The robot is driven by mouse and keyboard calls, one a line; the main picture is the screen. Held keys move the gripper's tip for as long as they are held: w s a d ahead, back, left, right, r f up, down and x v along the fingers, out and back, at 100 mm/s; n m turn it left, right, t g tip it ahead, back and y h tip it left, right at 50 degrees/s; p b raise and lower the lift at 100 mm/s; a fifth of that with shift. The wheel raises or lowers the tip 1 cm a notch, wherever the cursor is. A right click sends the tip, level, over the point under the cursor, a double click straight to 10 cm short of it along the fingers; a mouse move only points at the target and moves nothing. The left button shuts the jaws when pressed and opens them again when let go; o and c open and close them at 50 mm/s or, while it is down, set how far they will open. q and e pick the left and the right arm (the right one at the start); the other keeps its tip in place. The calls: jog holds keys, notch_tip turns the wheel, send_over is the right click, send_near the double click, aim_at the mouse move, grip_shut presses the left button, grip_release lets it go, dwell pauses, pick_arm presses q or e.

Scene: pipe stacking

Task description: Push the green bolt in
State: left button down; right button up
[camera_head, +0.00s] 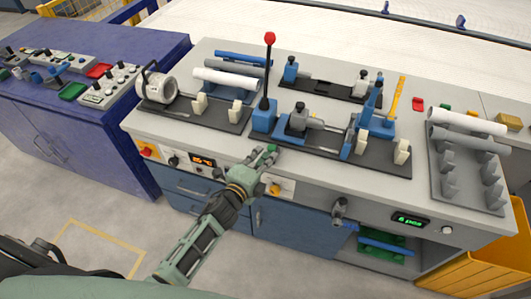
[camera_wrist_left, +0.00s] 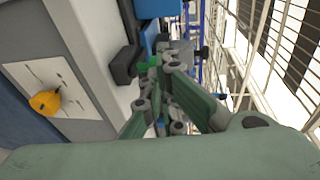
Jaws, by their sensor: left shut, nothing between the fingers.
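The green bolt (camera_head: 273,148) is a small green piece at the front edge of the workbench, beside the dark fixture base. It also shows in the left wrist view (camera_wrist_left: 144,66), just beyond the fingers. My left gripper (camera_head: 267,154) reaches in from the lower left with its fingertips right at the bolt. The fingers are shut and hold nothing. In the left wrist view the gripper (camera_wrist_left: 166,76) partly covers the bolt. I cannot tell whether the fingertips touch it. My right gripper is not in view.
A blue block with a red-topped lever (camera_head: 268,80) stands just behind the bolt. A clamp fixture (camera_head: 320,130) is to the right. A grey pipe rack (camera_head: 470,180) is at the far right. A yellow knob (camera_head: 275,189) sits on the front panel below.

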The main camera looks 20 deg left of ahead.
aim_at(269, 148)
pick_arm(q)
jog(key=shift+w+f, duration=0.1)
jog(key=shift+w, duration=0.35)
jog(key=shift+d, duration=0.1)
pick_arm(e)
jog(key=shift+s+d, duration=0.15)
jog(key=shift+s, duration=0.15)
pick_arm(q)
jog(key=shift+a+r+b+x, duration=0.15)
jog(key=shift+b+x, duration=0.1)
jog(key=shift+x, duration=0.55)
jog(key=shift+a+r+b+x, duration=0.15)
jog(key=shift+b+x, duration=0.1)
jog(key=shift+x, duration=0.5)
jog(key=shift+r, duration=0.15)
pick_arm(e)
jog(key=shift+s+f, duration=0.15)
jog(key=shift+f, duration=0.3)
pick_arm(q)
jog(key=shift+w, duration=0.1)
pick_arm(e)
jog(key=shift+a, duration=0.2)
pick_arm(q)
jog(key=shift+a, duration=0.1)
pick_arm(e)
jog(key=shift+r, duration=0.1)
